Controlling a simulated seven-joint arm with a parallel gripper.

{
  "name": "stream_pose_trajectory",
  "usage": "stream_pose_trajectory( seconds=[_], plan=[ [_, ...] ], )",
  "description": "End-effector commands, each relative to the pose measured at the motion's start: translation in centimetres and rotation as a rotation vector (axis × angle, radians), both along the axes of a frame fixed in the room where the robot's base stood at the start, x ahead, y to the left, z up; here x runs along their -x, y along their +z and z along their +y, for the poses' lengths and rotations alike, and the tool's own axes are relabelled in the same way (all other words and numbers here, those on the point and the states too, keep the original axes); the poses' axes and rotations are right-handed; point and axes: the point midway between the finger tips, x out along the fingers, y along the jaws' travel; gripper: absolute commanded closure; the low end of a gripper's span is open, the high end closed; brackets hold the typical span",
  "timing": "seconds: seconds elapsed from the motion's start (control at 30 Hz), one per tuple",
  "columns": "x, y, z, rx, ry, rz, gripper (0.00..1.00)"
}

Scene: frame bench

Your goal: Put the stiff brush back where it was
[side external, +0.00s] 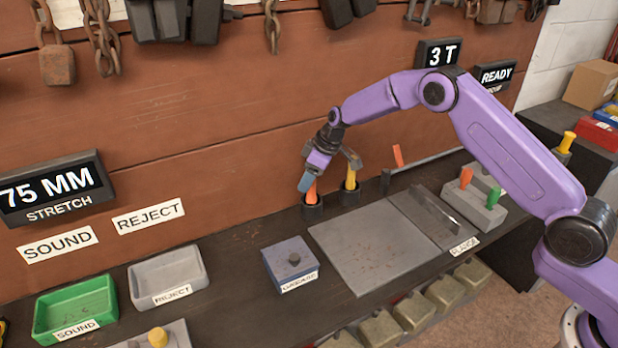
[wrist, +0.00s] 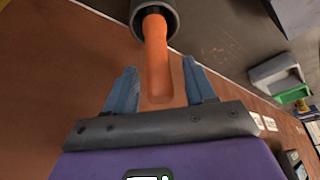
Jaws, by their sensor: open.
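An orange handle (side external: 312,192) stands in the left dark cup (side external: 312,211) against the back board. It also shows in the wrist view (wrist: 157,58), with its lower end inside the cup (wrist: 139,14). Whether this is the stiff brush I cannot tell; any bristles are hidden in the cup. My gripper (side external: 305,181) is open at the handle, and in the wrist view its blue fingers (wrist: 160,88) stand on either side of it with gaps. A yellow handle (side external: 350,179) stands in the cup to the right (side external: 351,197). Another orange handle (side external: 398,155) leans further right.
A grey plate (side external: 360,247) lies in front of the cups. A blue box (side external: 288,262) stands to its left and a grey block with coloured handles (side external: 472,208) to its right. Green (side external: 60,330) and grey (side external: 140,294) trays are at the left.

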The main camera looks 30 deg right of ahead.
Motion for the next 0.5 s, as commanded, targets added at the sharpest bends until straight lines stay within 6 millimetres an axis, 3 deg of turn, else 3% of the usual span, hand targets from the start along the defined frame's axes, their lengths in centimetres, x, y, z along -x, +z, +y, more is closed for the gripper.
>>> stream_pose_trajectory(
  seconds=[0.5],
  plan=[
    [2.3, 8.2, -2.5, 0.000, -0.001, -0.001, 0.45]
  ],
)
